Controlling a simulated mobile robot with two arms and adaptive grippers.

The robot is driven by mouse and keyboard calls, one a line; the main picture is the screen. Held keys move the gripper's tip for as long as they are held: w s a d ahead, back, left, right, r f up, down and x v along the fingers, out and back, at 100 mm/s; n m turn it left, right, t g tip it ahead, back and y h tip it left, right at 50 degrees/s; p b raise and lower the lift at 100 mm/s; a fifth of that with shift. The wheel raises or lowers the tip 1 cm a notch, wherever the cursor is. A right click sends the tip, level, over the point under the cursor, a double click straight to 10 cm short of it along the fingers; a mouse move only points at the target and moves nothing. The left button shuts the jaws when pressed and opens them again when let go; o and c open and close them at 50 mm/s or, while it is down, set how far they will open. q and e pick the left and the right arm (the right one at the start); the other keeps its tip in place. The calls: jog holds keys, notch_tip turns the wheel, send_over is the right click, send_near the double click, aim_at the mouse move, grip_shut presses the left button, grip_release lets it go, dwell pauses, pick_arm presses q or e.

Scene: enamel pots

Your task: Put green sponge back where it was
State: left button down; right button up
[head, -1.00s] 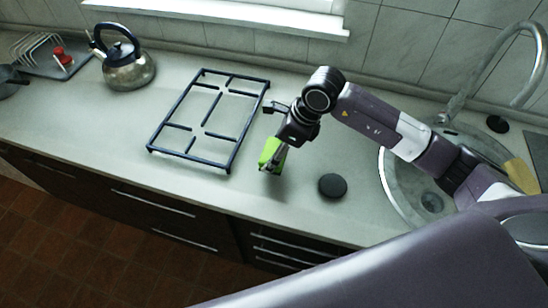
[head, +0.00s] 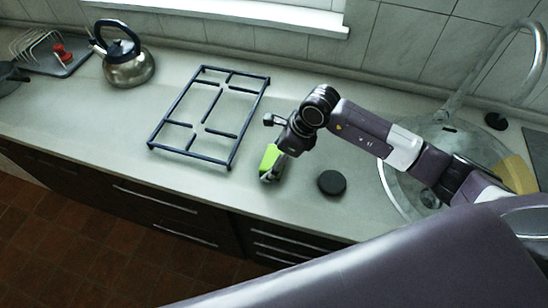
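The green sponge (head: 269,158) shows at the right gripper (head: 272,172), over the counter between the stove grate and a black disc. My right gripper's fingers are around or against the sponge; part of it is hidden by the gripper. It appears held, tilted, and low near the counter; I cannot tell if it touches the surface. My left gripper is not in view.
The black stove grate (head: 212,115) lies left of the gripper. A black round disc (head: 331,183) lies to its right. The steel sink (head: 399,185) is at the right, with a yellow cloth or sponge (head: 517,174) near its edge. A kettle (head: 127,62) stands at the back left.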

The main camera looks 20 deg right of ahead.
jog(key=shift+r, duration=0.25)
jog(key=shift+d+r, duration=0.2)
jog(key=shift+r, duration=0.05)
jog(key=b+v, duration=0.3)
jog(key=v, duration=0.8)
jog(key=shift+b, duration=0.3)
jog(key=shift+s+a+r, duration=0.1)
